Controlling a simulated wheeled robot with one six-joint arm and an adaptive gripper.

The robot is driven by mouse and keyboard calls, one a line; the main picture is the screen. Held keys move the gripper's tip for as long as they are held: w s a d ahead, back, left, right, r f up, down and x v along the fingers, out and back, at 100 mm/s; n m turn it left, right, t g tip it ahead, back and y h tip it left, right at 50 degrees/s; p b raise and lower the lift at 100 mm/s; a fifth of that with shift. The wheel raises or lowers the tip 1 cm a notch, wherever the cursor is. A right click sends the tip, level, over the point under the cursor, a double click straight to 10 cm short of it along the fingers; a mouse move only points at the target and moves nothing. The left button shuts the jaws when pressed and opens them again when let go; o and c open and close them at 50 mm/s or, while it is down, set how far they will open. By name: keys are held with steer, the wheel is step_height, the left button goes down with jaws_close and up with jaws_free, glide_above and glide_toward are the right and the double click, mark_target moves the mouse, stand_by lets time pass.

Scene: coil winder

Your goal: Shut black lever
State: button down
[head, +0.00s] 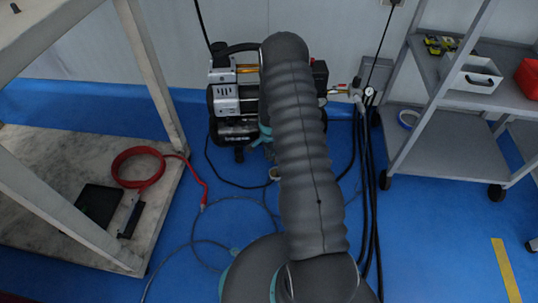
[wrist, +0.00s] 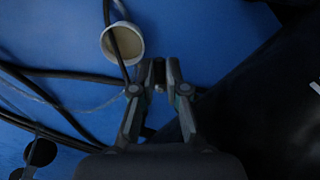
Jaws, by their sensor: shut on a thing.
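In the wrist view my gripper (wrist: 160,74) has its fingers close together on a small dark piece, which looks like the black lever (wrist: 159,76). Only a bit of it shows between the fingertips, so which way the lever is turned cannot be told. The fingertips are just left of a large dark rounded body, which looks like the compressor's tank (wrist: 265,115). In the head view the compressor (head: 226,105) stands by the back wall. My grey arm reaches over it and hides my gripper and the lever there.
A small pale cup-like thing (wrist: 122,43) is close to my fingertips, with dark hoses (wrist: 60,74) around it. A grey shelf cart (head: 440,140) stands at the right. A table frame with a red hose (head: 135,182) on its lower board is at the left. Blue floor lies between.

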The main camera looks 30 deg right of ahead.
steer(key=shift+w+a, duration=0.1)
steer(key=c, duration=1.2)
jaws_free()
steer(key=shift+a, duration=0.1)
steer(key=shift+d, duration=0.2)
steer(key=s+a+r+n+p, duration=0.1)
steer(key=r+n, duration=0.2)
steer(key=r, duration=0.7)
steer(key=s+a+r+n+p, duration=0.1)
steer(key=r+n+p, duration=0.1)
steer(key=r, duration=0.8)
steer(key=s+a+r+n+t+p, duration=0.1)
steer(key=r+n, duration=0.3)
steer(key=r, duration=0.7)
steer(key=shift+s+a+p, duration=0.25)
steer(key=shift+a+p, duration=0.15)
steer(key=shift+p, duration=0.15)
steer(key=shift+r, duration=0.1)
